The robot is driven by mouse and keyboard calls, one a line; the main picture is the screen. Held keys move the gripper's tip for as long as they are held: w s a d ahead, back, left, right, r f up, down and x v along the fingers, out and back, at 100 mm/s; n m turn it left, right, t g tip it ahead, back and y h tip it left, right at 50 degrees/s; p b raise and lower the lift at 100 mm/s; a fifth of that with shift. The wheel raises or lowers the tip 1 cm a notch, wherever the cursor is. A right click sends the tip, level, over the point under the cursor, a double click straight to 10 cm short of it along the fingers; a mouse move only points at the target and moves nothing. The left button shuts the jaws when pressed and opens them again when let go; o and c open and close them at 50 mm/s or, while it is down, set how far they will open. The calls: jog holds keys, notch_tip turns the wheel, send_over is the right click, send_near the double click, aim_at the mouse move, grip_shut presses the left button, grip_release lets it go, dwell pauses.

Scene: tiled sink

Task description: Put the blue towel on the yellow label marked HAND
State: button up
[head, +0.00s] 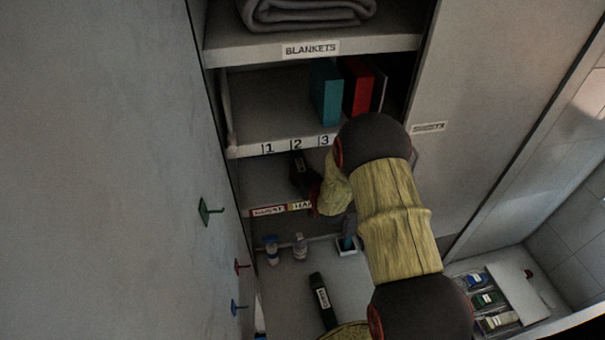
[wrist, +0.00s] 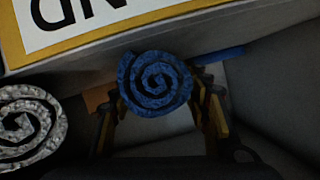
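The rolled blue towel (wrist: 155,83) shows its spiral end in the wrist view. My gripper (wrist: 157,100) has one finger at each side of it, close against the roll, and appears shut on it. The yellow-bordered label (wrist: 110,18) is just above the towel in that view, on a pale shelf edge. Only part of its lettering, ending in ND, is in the picture. In the head view the HAND label (head: 301,206) is on the lower shelf edge, partly hidden by my arm. The blue towel is not clearly seen there.
A grey rolled towel (wrist: 22,127) lies left of the blue one. A red GUEST label (head: 268,211) is beside HAND. Small bottles (head: 300,247) and a dark labelled object (head: 322,301) stand below. Folders (head: 357,86) are on the shelf above. Wall hooks (head: 207,211) stick out left.

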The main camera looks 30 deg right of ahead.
jog(key=shift+o, duration=1.2)
jog(key=shift+r+p, duration=0.25)
jog(key=shift+p, duration=0.05)
jog(key=b+v, duration=0.2)
jog(key=v, duration=1)
jog(key=s+a+r+n+g, duration=0.1)
jog(key=s+a+r, duration=0.2)
jog(key=r, duration=0.2)
jog(key=s+a+r+n+g, duration=0.1)
jog(key=s+a+r+g, duration=0.15)
jog(key=r, duration=0.25)
jog(key=s+a+r+g, duration=0.1)
jog(key=s+a+r, duration=0.15)
jog(key=r, duration=0.25)
jog(key=s+a+r+n+g+y, duration=0.1)
jog(key=s+a+r, duration=0.2)
jog(key=s, duration=0.6)
jog(key=s+a+r+n+g+y, duration=0.1)
jog(key=s+a+r+n+g, duration=0.1)
jog(key=s+a, duration=0.4)
jog(key=s+r, duration=0.1)
jog(key=s, duration=0.3)
jog(key=shift+s, duration=0.3)
jog(key=shift+r, duration=0.1)
